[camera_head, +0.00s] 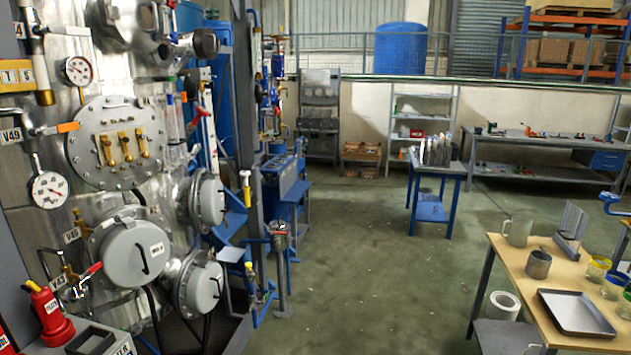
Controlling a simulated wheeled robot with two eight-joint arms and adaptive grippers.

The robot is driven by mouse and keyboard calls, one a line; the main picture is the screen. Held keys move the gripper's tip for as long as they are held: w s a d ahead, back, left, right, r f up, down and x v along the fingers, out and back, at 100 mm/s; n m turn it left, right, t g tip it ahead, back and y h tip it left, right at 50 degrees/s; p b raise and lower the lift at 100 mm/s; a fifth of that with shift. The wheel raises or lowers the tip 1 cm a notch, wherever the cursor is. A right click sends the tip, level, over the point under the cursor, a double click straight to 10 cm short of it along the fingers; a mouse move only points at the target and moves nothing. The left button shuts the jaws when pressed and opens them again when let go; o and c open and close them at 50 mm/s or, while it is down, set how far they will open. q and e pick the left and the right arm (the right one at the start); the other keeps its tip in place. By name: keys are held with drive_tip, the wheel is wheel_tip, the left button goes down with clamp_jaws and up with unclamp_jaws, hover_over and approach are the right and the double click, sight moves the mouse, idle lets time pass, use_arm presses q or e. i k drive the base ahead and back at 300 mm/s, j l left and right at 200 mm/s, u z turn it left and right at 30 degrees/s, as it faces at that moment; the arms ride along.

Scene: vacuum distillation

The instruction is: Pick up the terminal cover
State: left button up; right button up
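No part in view is clearly marked as the terminal cover. On the metal vessel at left, a round bolted plate (115,143) carries upright brass terminals that stand bare. Below it is a large round grey cover (133,252) with a dark handle and a small label. Two smaller round grey covers, an upper one (210,201) and a lower one (205,287), sit to its right. I cannot tell which of these, if any, is the terminal cover. Neither of my grippers is in view.
A red container (50,315) and a grey box (92,341) stand at bottom left. A wooden-topped table (520,272) at right bears a metal tray (577,312), a grey cup (538,264) and jars. The green floor (370,270) between is mostly clear. A small blue table (432,210) stands farther back.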

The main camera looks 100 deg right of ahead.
sight(135, 252)
drive_tip(key=z, duration=2.9)
drive_tip(key=i+u, duration=0.15)
drive_tip(key=i, duration=0.35)
drive_tip(key=i+l+u, duration=0.15)
drive_tip(key=i, duration=0.35)
drive_tip(key=i+l+u, duration=0.1)
drive_tip(key=i, duration=0.4)
drive_tip(key=l, duration=0.1)
